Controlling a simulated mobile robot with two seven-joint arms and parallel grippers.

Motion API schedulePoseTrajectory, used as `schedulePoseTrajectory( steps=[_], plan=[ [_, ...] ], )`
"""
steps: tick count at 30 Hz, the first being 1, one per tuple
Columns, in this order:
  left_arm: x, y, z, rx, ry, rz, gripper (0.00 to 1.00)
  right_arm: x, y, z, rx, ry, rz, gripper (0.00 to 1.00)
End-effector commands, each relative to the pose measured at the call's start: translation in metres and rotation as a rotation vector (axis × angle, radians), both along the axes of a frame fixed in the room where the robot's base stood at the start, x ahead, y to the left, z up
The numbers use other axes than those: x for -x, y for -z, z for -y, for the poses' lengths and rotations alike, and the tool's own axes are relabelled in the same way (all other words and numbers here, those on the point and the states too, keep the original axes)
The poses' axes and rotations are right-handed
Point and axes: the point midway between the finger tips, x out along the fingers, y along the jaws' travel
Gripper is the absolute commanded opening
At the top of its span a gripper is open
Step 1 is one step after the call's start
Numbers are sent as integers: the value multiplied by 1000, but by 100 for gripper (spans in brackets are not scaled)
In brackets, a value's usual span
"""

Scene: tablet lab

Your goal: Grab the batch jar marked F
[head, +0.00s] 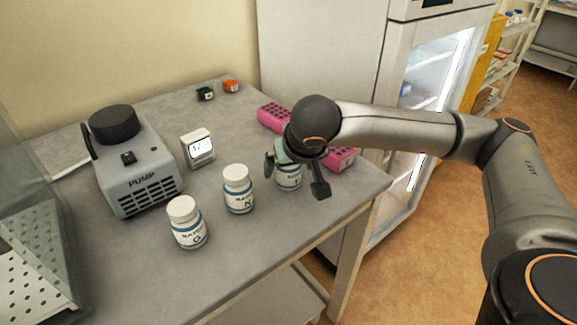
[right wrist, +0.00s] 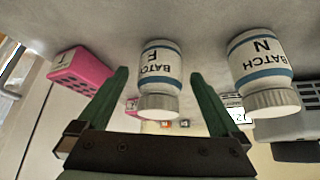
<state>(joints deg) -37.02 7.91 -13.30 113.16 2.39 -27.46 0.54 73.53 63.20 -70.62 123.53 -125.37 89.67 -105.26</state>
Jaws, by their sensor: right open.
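The white batch jar marked F (head: 289,182) stands on the grey table, partly covered by my right gripper (head: 295,175) in the head view. In the right wrist view, which is upside down, jar F (right wrist: 160,62) shows its label and ribbed white cap between the two green fingers of my open right gripper (right wrist: 160,76). Its fingers are apart and do not hold the jar. Jar N (head: 238,190) stands to its left in the head view, and jar Q (head: 188,224) further left and nearer. My left gripper is not in view.
A grey pump (head: 135,170) and a small white timer (head: 198,148) stand behind the jars. Pink racks (head: 273,117) lie behind and beside jar F. Small green (head: 205,93) and orange (head: 231,86) items sit far back. A glass-door cabinet (head: 425,110) stands beyond the table.

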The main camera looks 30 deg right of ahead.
Motion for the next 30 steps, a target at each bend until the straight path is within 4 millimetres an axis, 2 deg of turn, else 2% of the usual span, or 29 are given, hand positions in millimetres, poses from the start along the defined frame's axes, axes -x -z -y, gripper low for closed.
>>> schedulePoseTrajectory(
  steps=[3, 11, 30],
  plan=[
    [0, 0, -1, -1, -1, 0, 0, -5, 9, 2, 0, 1, -1, 100],
    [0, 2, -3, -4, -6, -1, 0, -6, 10, 1, 0, -1, 0, 98],
    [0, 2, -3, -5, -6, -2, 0, -6, 10, 1, 0, -1, 1, 26]
  ],
)
